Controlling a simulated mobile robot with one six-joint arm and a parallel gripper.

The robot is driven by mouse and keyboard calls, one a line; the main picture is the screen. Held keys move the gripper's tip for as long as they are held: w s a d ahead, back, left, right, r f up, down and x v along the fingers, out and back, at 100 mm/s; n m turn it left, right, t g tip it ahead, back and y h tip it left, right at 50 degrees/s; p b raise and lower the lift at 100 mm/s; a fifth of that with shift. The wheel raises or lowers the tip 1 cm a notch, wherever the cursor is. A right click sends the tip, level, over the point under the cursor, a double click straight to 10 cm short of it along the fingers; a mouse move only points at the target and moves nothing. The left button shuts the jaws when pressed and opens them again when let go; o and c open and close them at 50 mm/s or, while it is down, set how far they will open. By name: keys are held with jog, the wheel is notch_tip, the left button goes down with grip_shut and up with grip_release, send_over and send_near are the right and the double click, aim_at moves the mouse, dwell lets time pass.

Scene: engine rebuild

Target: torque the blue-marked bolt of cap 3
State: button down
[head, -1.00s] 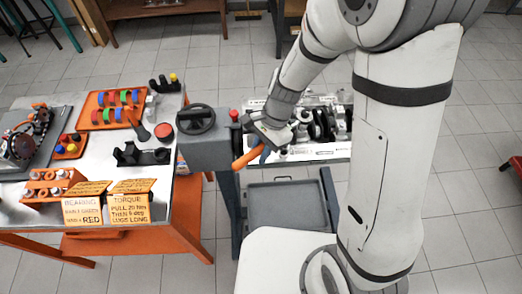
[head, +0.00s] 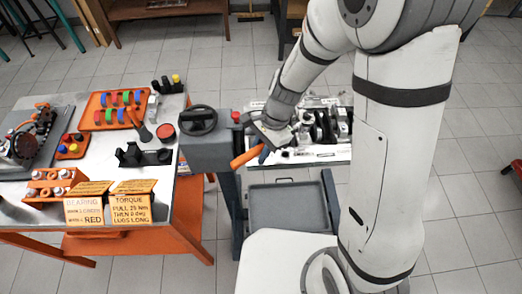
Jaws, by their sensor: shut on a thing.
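My gripper (head: 268,137) is shut on a tool with an orange handle (head: 246,157), which appears to be the torque wrench. The handle sticks out to the lower left of the gripper, with a blue part beside it. The engine block (head: 318,150) is held on the grey stand (head: 207,153), with dark and silver parts along its top. The gripper is over the block's left end. My arm hides part of the block. I cannot make out cap 3, its blue-marked bolt, or whether the wrench head sits on a bolt.
The workbench (head: 200,190) at left holds an orange tray (head: 84,122) of coloured parts, a black holder (head: 142,156), a red round tin (head: 165,131) and note cards (head: 131,208). A grey tray (head: 288,207) lies below the block.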

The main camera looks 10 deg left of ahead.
jog(key=shift+w+a+m+t+p, duration=0.35)
jog(key=shift+w+a+m, duration=0.55)
jog(key=shift+w+m, duration=0.15)
dwell(3.1)
jog(key=shift+w+a+m+t+y+p, duration=0.2)
jog(key=shift+w+a+m, duration=0.2)
jog(key=shift+w, duration=0.15)
jog(key=shift+w+a+m+t+y+p, duration=0.15)
jog(key=shift+w+a+m+y, duration=0.15)
jog(key=shift+w, duration=0.25)
dwell(2.7)
